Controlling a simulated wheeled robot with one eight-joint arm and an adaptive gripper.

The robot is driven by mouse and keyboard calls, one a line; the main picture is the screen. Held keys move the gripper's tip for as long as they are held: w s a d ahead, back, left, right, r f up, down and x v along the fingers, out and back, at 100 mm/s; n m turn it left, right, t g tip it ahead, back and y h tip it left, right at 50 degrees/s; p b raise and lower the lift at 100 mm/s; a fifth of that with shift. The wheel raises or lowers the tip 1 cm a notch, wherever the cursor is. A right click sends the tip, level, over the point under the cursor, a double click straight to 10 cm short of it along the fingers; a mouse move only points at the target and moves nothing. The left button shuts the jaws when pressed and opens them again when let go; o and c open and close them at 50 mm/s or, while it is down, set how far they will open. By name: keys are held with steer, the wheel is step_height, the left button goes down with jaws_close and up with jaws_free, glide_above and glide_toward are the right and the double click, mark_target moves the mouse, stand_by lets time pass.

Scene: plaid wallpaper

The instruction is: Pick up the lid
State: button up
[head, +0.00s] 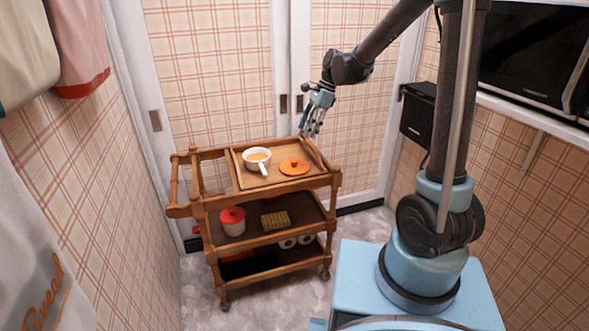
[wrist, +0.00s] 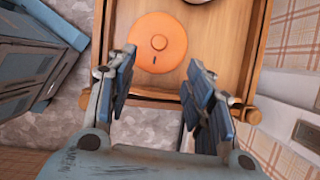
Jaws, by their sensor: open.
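The lid (head: 294,167) is a round orange disc with a small knob. It lies on the top tray of a wooden cart, to the right of a white pot (head: 257,159). In the wrist view the lid (wrist: 158,43) shows near the top centre, ahead of the fingertips. My gripper (head: 312,127) is above the right back side of the cart, apart from the lid. In the wrist view my gripper (wrist: 160,65) has its two blue fingers spread wide with nothing between them.
The wooden cart (head: 262,189) has a raised tray rim and rails. Its middle shelf holds a red-lidded canister (head: 232,221) and a yellowish-green block (head: 275,220). A dark box (head: 418,113) hangs on the wall at right.

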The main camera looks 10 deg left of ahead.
mark_target(295, 161)
steer(key=x, duration=1.3)
steer(key=shift+s+f, duration=0.1)
steer(key=shift+f, duration=0.25)
steer(key=c, duration=1)
